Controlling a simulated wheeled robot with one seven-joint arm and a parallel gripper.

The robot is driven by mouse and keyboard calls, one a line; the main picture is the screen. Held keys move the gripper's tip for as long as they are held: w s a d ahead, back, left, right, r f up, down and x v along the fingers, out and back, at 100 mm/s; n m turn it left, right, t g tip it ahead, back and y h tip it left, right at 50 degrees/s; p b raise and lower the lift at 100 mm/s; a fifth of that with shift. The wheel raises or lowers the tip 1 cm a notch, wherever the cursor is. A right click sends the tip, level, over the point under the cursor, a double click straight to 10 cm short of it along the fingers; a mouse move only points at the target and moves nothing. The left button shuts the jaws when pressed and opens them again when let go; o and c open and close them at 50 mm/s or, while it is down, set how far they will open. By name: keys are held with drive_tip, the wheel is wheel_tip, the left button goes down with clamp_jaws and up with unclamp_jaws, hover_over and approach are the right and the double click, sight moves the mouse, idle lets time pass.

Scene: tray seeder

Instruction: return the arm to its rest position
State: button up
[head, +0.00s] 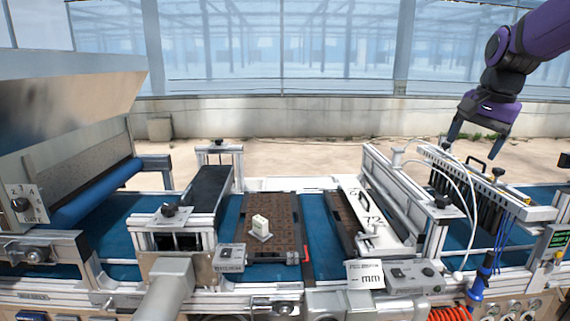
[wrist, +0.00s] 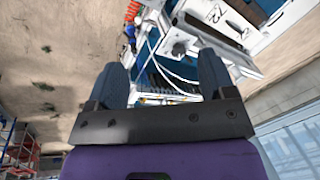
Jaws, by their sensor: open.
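My gripper (head: 479,134) is at the upper right of the head view, at the end of my purple arm. Its two dark fingers point down and are spread apart, with nothing between them. It is raised above the right part of the seeder line, apart from the machine. In the wrist view my gripper (wrist: 160,85) shows both fingers open, with parts of the machine beyond them.
Below my gripper stands a seeding unit (head: 490,180) with white hoses. A blue conveyor (head: 320,240) carries a soil-filled tray (head: 283,215) with a small white block (head: 260,227) on it. A metal hopper (head: 70,95) stands left. The space around my raised gripper looks clear.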

drive_tip(key=s+a+f+n+t, duration=0.1)
drive_tip(key=s+a+n, duration=0.1)
drive_tip(key=s, duration=0.6)
drive_tip(key=s+a+f+n+t, duration=0.1)
drive_tip(key=s+a+f+n, duration=0.1)
drive_tip(key=s, duration=0.6)
drive_tip(key=s+a+f+n, duration=0.1)
drive_tip(key=s+a+n, duration=0.3)
drive_tip(key=s, duration=0.5)
drive_tip(key=shift+a+f+n+t+h, duration=0.15)
drive_tip(key=shift+n+t+h, duration=0.25)
drive_tip(key=shift+n, duration=0.5)
